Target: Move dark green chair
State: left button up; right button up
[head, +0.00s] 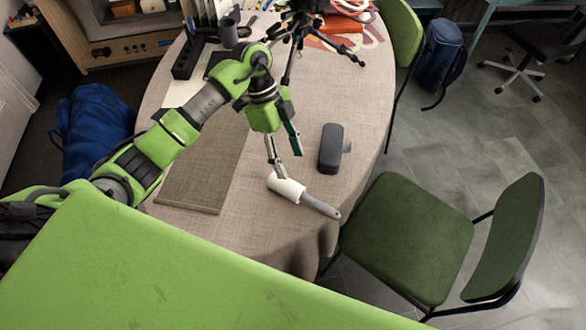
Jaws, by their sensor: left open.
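The dark green chair (407,238) stands at the lower right, beside the table's right front edge. Its seat faces up and its backrest (508,240) is on the right side, on a black frame. Part of its legs is hidden under the seat. My left gripper (287,164) is over the table, to the left of the chair and apart from it. Its fingers are open and point down close to a lint roller. I cannot tell whether a fingertip touches the roller. My right gripper is not in view.
The cloth-covered table (230,238) holds the lint roller (287,188), a dark case (331,149), a mat (205,165) and a black tripod (297,30). A lighter green chair (403,32) and a blue backpack (440,55) stand behind. Grey floor right of the table is partly clear.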

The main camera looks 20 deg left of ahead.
aim_at(407, 237)
jog(key=z, duration=0.9)
